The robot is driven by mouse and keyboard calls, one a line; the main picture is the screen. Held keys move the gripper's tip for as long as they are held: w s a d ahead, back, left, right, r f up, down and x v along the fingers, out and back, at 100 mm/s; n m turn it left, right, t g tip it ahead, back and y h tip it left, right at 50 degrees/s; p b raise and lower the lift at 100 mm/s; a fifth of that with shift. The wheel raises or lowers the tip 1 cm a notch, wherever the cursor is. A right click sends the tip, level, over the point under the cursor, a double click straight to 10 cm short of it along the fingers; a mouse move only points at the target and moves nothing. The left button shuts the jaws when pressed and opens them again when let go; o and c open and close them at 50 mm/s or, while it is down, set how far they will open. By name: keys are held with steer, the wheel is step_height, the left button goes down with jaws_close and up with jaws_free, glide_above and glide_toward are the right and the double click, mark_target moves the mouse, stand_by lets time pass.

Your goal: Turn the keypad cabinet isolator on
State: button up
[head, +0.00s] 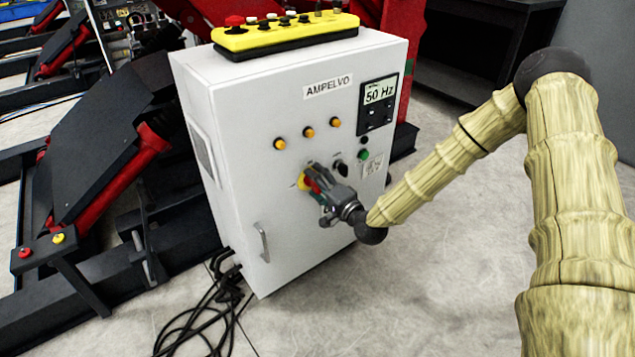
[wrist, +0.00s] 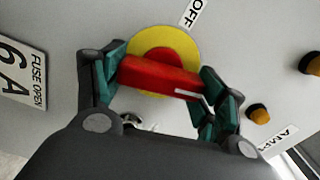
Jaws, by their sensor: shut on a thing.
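The white keypad cabinet (head: 235,120) stands in the middle of the head view, with "AMPELVO" on its front. Its isolator is a red handle (wrist: 158,75) on a round yellow plate (wrist: 165,32); in the head view, the yellow plate (head: 301,181) is partly hidden behind my gripper (head: 325,194). In the wrist view my gripper (wrist: 163,88) has its teal fingers at both ends of the red handle, shut on it. An "OFF" label (wrist: 191,13) sits beside the yellow plate, off the handle's long axis. No "ON" label can be made out.
Amber lamps (head: 308,132), a black knob (head: 342,168), a green button (head: 363,155) and a "50 Hz" keypad display (head: 379,103) are near the isolator. A yellow button box (head: 285,35) lies on top. Cables (head: 205,318) lie on the floor, with red-and-black machinery (head: 95,165) at left.

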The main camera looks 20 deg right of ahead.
steer(key=shift+d+m, duration=0.1)
steer(key=shift+m, duration=1)
steer(key=o, duration=1)
steer(key=shift+f, duration=0.1)
steer(key=v, duration=1.2)
